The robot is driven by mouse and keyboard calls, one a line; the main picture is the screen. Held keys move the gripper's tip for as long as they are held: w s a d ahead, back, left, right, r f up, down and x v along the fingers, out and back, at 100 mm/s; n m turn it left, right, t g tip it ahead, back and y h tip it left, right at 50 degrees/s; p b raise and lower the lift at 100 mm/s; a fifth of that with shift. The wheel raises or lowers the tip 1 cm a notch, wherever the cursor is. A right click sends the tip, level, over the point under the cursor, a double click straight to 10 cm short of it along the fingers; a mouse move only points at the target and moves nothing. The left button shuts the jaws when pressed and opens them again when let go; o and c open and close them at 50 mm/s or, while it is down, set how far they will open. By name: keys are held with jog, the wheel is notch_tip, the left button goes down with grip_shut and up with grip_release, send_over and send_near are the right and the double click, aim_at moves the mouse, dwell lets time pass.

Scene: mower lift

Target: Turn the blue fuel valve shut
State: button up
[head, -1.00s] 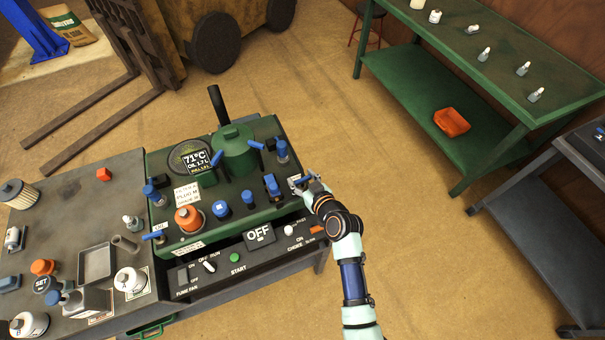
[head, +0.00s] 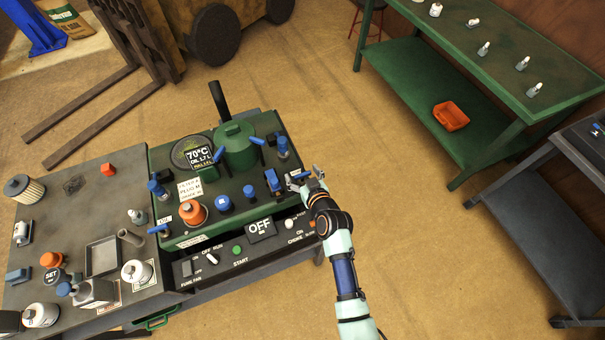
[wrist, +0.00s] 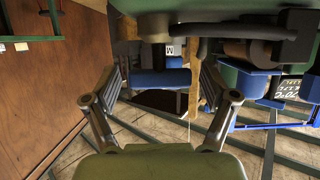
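A blue bar handle (head: 298,176), which I take for the fuel valve, is at the right edge of the green mower deck (head: 165,160). My gripper (head: 307,178) is at that edge, its fingers on either side of the handle. In the wrist view a blue bar (wrist: 160,79) lies crosswise between my fingers (wrist: 162,75). The fingers stand wide apart, and I cannot tell whether they touch the bar. The valve's body is mostly hidden by the gripper and the dark parts above it.
Other blue knobs and levers (head: 272,181) stand close by on the deck, with an orange cap (head: 193,212) and a green tank (head: 237,146). A control panel (head: 205,268) is below. A grey bench (head: 70,215) with parts adjoins on the left.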

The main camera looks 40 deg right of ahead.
jog(key=v, duration=1.2)
jog(key=shift+r, duration=0.1)
